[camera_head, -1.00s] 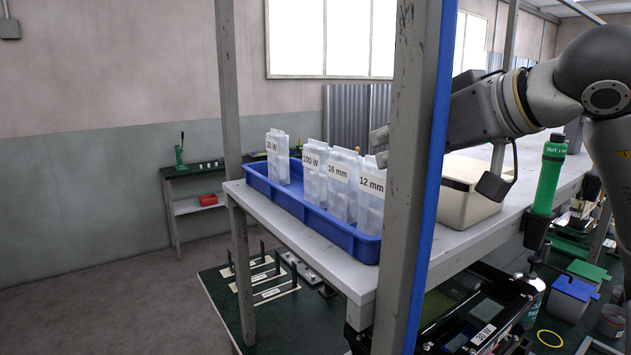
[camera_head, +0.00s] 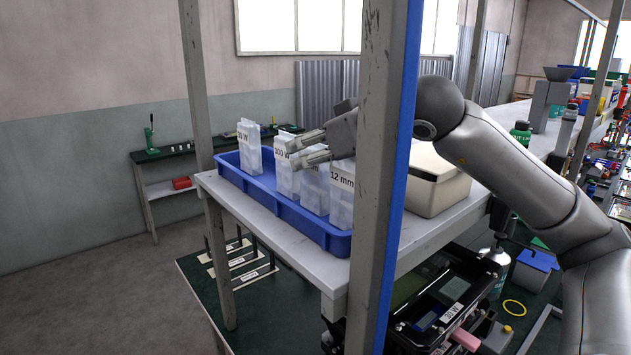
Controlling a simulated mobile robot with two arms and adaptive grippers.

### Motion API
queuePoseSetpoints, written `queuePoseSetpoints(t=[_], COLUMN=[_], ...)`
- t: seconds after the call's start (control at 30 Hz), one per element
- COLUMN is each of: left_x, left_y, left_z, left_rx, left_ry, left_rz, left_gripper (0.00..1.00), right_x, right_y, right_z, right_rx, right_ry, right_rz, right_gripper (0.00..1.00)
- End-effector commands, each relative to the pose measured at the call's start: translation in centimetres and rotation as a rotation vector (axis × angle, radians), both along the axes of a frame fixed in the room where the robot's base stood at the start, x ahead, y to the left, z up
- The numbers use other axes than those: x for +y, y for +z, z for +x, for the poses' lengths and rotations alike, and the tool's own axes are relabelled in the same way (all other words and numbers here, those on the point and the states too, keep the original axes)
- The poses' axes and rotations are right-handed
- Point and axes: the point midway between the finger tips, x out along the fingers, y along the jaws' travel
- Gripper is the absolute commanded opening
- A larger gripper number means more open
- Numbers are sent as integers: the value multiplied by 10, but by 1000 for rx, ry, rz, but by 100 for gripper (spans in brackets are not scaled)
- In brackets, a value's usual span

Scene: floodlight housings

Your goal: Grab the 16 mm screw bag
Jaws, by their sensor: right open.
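The 16 mm screw bag (camera_head: 314,196) is a translucent white bag standing upright in the blue tray (camera_head: 290,217). The 12 mm bag (camera_head: 341,206) stands to the right. My left gripper is not in view.
Another labelled bag (camera_head: 249,148) stands at the tray's left end. A grey post with a blue edge (camera_head: 377,180) rises in front of the shelf, close to my right arm. A beige box (camera_head: 436,182) sits right of the post on the shelf.

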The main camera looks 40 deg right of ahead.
Motion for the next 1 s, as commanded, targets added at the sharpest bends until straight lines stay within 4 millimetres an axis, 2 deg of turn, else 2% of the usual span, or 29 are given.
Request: queuePoseSetpoints(t=[0.2,0.23,0.6,1.0], left_x=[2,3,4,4], left_y=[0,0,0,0], left_z=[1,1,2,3], left_rx=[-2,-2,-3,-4], left_ry=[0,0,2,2], left_rz=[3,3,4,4], left_gripper=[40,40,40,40], right_x=[0,0,0,0], right_y=[-1,-1,0,1], right_z=[1,1,1,0], right_rx=[-1,-1,-1,-3], right_ry=[0,0,0,0], right_rz=[0,0,0,0], right_gripper=[52,49,2,0])
